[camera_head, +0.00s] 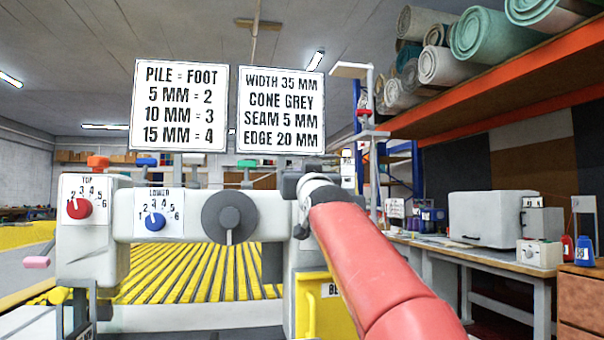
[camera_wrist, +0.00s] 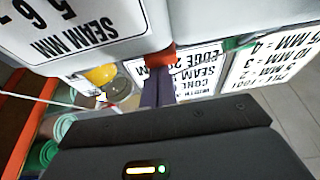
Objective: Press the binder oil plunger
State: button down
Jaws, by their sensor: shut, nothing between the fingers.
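The binder is a pale grey machine (camera_head: 185,255) with a red TOP dial (camera_head: 79,208) and a blue LOWER dial (camera_head: 155,221). My red arm hides this area in the head view.
Two lettered signs, the PILE = FOOT one (camera_head: 180,107) and the WIDTH one (camera_head: 281,110), stand above the machine. A grey handwheel (camera_head: 229,210) is on its front. A yellow ribbed bed (camera_head: 190,275) lies behind. A workbench (camera_head: 500,262) and a rug shelf (camera_head: 500,85) are at right.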

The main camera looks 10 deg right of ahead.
jog(key=s+b, duration=0.3)
jog(key=s, duration=0.6)
jog(key=shift+s+r+b, duration=0.15)
jog(key=shift+s+b, duration=0.2)
jog(key=shift+s, duration=0.05)
dwell(0.5)
